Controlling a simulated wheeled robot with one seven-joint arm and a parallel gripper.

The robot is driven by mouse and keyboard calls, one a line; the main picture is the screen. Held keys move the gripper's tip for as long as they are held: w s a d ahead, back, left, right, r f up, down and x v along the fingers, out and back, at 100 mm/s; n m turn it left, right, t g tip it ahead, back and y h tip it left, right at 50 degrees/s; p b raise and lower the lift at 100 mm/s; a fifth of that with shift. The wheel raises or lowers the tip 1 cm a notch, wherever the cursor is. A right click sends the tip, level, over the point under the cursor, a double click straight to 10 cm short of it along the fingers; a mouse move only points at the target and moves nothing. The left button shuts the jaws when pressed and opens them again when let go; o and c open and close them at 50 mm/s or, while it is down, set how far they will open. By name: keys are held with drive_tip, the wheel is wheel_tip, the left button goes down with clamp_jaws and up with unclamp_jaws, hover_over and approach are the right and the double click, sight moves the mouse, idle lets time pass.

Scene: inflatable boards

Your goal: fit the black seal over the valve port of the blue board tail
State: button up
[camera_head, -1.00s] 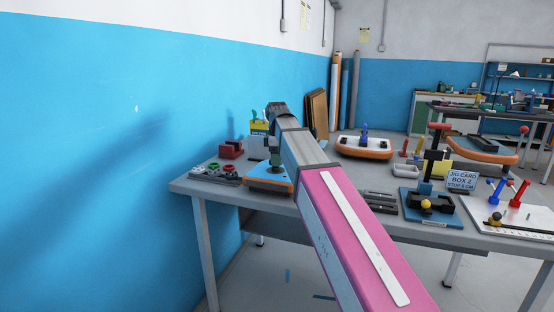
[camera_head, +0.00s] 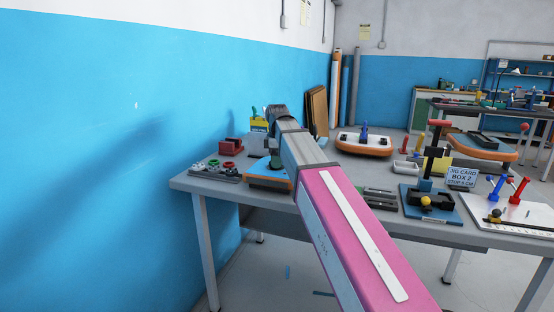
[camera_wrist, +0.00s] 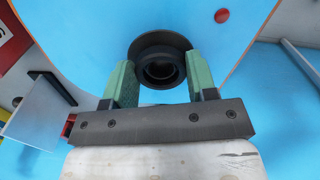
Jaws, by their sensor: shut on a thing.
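The blue board tail (camera_head: 257,167) has an orange edge and lies at the left end of the bench, partly hidden by my arm. Its blue top fills much of the wrist view (camera_wrist: 90,35). My gripper (camera_wrist: 160,75) has green fingers on either side of the black seal (camera_wrist: 160,70), a dark ring with an open middle, and is shut on it. A wider dark round flange shows just beyond the seal against the blue top, probably the valve port (camera_wrist: 160,42). I cannot tell whether the seal is around the port or only in front of it.
A grey tray with several coloured rings (camera_head: 222,170) and a red block (camera_head: 231,146) stand left of the board. A white-and-orange board (camera_head: 363,145) stands further back. A blue jig base (camera_head: 430,207) and a sign (camera_head: 461,178) are at the right.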

drive_tip(key=shift+f, duration=0.35)
drive_tip(key=o, duration=1)
drive_tip(key=shift+r, duration=0.1)
wheel_tip(320, 180, up, 11)
drive_tip(key=shift+f, duration=0.15)
